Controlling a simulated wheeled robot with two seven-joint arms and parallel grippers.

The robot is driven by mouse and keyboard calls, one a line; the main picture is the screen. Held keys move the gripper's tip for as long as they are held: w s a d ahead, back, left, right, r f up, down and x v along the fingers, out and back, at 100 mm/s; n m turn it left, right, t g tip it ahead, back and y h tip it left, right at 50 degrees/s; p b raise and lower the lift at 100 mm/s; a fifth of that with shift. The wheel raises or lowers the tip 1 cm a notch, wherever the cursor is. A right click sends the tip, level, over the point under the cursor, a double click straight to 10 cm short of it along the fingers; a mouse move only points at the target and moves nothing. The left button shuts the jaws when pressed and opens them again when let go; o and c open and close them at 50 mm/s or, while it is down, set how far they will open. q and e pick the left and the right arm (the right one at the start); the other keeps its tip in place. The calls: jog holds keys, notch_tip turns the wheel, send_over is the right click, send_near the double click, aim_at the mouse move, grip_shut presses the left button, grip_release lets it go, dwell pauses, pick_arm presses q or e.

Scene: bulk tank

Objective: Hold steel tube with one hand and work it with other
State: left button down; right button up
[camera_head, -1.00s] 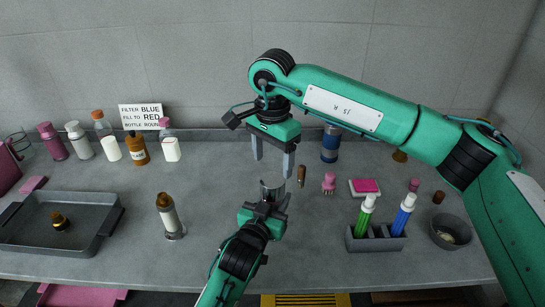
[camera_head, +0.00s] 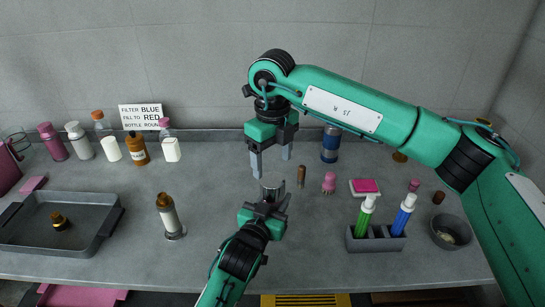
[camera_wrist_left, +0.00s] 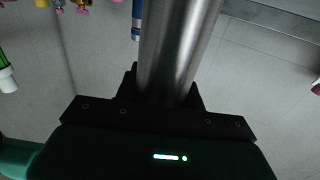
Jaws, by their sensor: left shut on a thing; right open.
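The steel tube (camera_head: 271,187) stands up out of my left gripper (camera_head: 264,205) near the middle of the counter. In the left wrist view the tube (camera_wrist_left: 180,45) is a grey metal cylinder between the dark fingers of my left gripper (camera_wrist_left: 168,88), which is shut on it. In the head view only the tube's upper end shows; the gripper hides its lower part. My right gripper (camera_head: 271,163) is open and empty, fingers pointing down, just above the tube's top end. I cannot tell whether its fingertips touch the tube.
A grey tray (camera_head: 95,245) with a small brown-and-black piece is at left. A brown-capped bottle (camera_head: 170,216) stands left of my left arm. A rack (camera_head: 376,245) with green and blue bottles and a bowl (camera_head: 450,232) are at right. Several bottles line the back beside a sign (camera_head: 141,117).

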aim_at(272, 179)
jog(key=m, duration=0.9)
jog(key=shift+m, duration=0.3)
jog(key=m, duration=0.8)
jog(key=shift+f, duration=4.05)
